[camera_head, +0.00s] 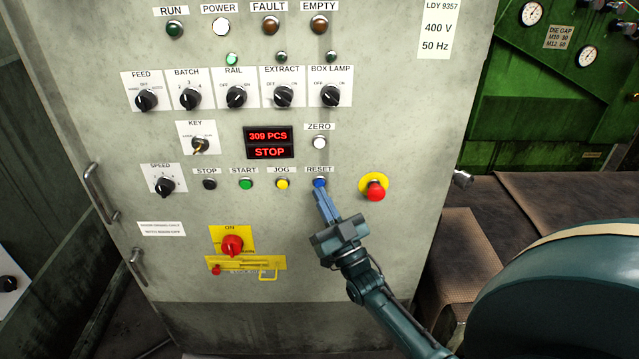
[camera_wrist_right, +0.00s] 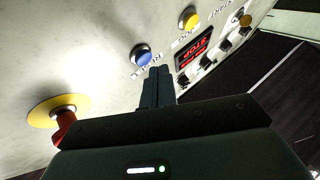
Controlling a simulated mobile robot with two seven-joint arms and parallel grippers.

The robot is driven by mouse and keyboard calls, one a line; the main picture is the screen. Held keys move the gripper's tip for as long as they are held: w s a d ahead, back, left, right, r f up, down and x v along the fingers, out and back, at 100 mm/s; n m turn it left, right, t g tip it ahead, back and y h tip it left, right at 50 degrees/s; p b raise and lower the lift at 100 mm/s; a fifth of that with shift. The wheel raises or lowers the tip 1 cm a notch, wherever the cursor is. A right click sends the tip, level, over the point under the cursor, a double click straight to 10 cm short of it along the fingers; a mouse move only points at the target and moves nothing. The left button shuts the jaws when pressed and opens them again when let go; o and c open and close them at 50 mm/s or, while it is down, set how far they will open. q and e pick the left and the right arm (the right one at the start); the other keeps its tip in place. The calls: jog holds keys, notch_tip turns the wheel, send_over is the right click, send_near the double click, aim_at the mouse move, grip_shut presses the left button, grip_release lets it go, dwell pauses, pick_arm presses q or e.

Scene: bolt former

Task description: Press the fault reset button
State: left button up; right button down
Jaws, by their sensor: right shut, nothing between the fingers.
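The blue RESET button (camera_head: 319,183) is on the grey control cabinet, at the right end of the row with STOP, START and JOG. My right gripper (camera_head: 322,193) is shut and empty, with its fingertips just below the button in the head view. In the right wrist view the blue button (camera_wrist_right: 142,54) shows just past the shut fingertips (camera_wrist_right: 158,72), slightly to their left. I cannot tell whether the tips touch it. The FAULT lamp (camera_head: 270,26) is dull orange-brown. My left gripper is in neither view.
A red emergency stop on a yellow disc (camera_head: 374,187) sits right of the button; it also shows in the wrist view (camera_wrist_right: 62,118). The yellow JOG button (camera_head: 282,184) is close on the left. The display (camera_head: 269,143) reads 309 PCS, STOP. A red main switch (camera_head: 232,244) is lower left.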

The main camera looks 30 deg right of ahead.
pick_arm(q)
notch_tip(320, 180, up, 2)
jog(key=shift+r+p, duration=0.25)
jog(key=shift+p, duration=0.95)
pick_arm(e)
jog(key=s+a, duration=0.1)
jog(key=s, duration=0.2)
jog(key=s+a, duration=0.1)
jog(key=shift+s+a, duration=0.15)
jog(key=shift+a, duration=0.15)
pick_arm(q)
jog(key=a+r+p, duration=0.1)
jog(key=p, duration=0.3)
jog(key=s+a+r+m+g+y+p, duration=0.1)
jog(key=p, duration=0.3)
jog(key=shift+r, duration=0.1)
pick_arm(e)
jog(key=s+a+f+n+g+y, duration=0.1)
jog(key=s+a+f+g+y, duration=0.1)
jog(key=s+a+f+g, duration=0.2)
jog(key=s+a+f+n+g+y, duration=0.1)
jog(key=s+a+f+g, duration=0.3)
jog(key=s+a+g, duration=0.6)
jog(key=s+a+n, duration=0.1)
jog(key=s, duration=0.2)
jog(key=shift+a+g+y, duration=0.3)
jog(key=shift+y, duration=0.1)
jog(key=shift+s, duration=0.1)
